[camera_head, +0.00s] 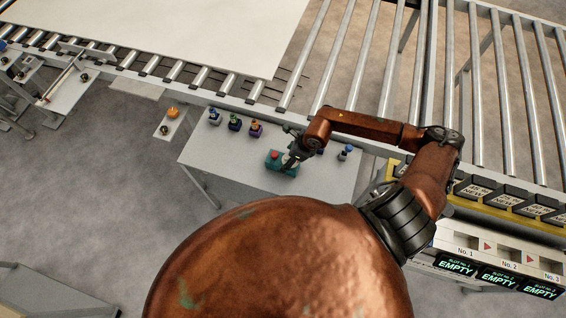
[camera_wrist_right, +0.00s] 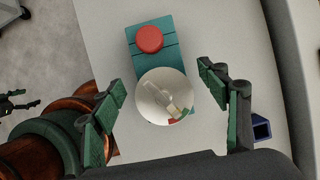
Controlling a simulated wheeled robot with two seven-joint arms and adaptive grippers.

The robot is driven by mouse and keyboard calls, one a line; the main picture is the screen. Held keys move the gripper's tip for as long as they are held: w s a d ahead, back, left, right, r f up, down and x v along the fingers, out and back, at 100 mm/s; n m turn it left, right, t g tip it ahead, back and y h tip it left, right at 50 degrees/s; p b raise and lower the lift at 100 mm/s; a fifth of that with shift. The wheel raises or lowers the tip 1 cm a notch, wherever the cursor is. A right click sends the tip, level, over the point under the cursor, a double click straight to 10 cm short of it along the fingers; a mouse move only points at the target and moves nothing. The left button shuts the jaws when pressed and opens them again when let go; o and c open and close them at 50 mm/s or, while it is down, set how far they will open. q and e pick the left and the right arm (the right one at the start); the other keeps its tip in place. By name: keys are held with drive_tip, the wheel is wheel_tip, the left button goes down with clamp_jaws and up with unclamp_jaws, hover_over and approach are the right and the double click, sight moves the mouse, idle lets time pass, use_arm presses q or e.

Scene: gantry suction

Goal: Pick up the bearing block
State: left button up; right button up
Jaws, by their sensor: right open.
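A teal block (camera_head: 275,168) with a red round cap lies on the small grey table (camera_head: 225,165); I cannot tell for certain that it is the bearing block. In the right wrist view the teal block (camera_wrist_right: 166,60) also carries a pale, shiny round part (camera_wrist_right: 150,108) at its near end. My right gripper (camera_head: 290,158) is above this block, partly covering it in the head view. In the wrist view its fingers (camera_wrist_right: 162,82) are spread on either side of the block, apart from it, with nothing held. My left gripper is not clearly seen.
Another small part (camera_head: 345,153) stands to the right. A roller conveyor (camera_head: 330,60) runs behind. Labelled slots (camera_head: 498,255) are at right.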

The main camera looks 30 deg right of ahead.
sight(283, 161)
drive_tip(key=x, duration=0.5)
drive_tip(key=shift+s+d+p, duration=0.1)
drive_tip(key=shift+p, duration=0.2)
drive_tip(key=shift+c, duration=0.4)
drive_tip(key=c, duration=1.8)
